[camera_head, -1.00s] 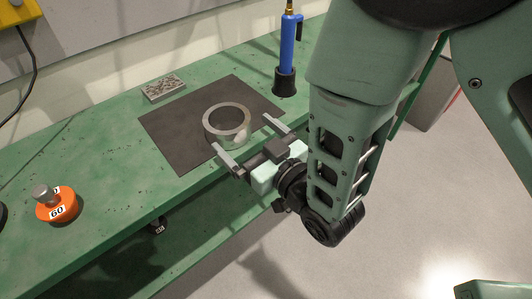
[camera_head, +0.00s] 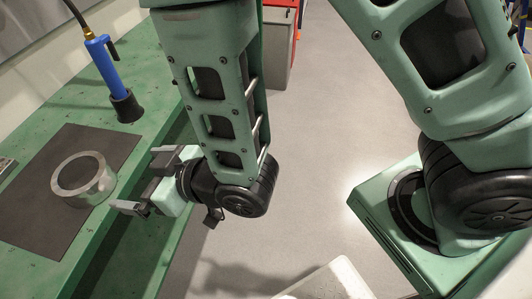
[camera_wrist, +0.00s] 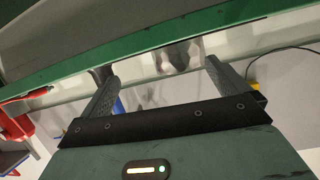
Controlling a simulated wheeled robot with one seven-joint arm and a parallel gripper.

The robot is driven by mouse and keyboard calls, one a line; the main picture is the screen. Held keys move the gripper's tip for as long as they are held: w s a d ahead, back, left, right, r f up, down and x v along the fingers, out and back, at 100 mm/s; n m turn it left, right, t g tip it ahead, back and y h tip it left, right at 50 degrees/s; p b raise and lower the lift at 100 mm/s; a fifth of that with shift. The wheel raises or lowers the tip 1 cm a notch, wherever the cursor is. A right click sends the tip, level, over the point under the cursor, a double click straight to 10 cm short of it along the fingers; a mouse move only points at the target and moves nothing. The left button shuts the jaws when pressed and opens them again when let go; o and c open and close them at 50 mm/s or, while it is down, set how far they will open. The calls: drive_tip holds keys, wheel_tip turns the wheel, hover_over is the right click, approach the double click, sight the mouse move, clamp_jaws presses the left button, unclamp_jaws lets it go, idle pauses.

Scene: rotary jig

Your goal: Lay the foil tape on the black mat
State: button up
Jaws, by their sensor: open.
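The foil tape (camera_head: 101,187) is a silver ring lying flat on the black mat (camera_head: 32,218), near the mat's right edge. My gripper (camera_head: 137,178) is open and empty at the bench's front edge, to the right of the tape. Its two fingers point toward the tape, with a gap between them and the ring. In the wrist view, the open fingers (camera_wrist: 165,80) show with a shiny silver shape between them; I cannot tell for sure whether it is the tape.
The green bench (camera_head: 62,105) carries a blue torch-like tool (camera_head: 102,62) with a black base behind the mat. A grey block (camera_head: 6,166) is cut off at the left edge. Open floor (camera_head: 312,130) lies to the right of the bench.

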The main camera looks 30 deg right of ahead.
drive_tip(key=s+d+r+g+h, duration=0.3)
drive_tip(key=s+d+g+h, duration=0.1)
drive_tip(key=d, duration=0.5)
drive_tip(key=s+d+r+m+g+h, duration=0.1)
drive_tip(key=s+d+r+g+h, duration=0.3)
drive_tip(key=s+d, duration=0.3)
drive_tip(key=shift+s+d+r+g+h, duration=0.35)
drive_tip(key=shift+d+g+h, duration=0.5)
drive_tip(key=shift+d, duration=0.4)
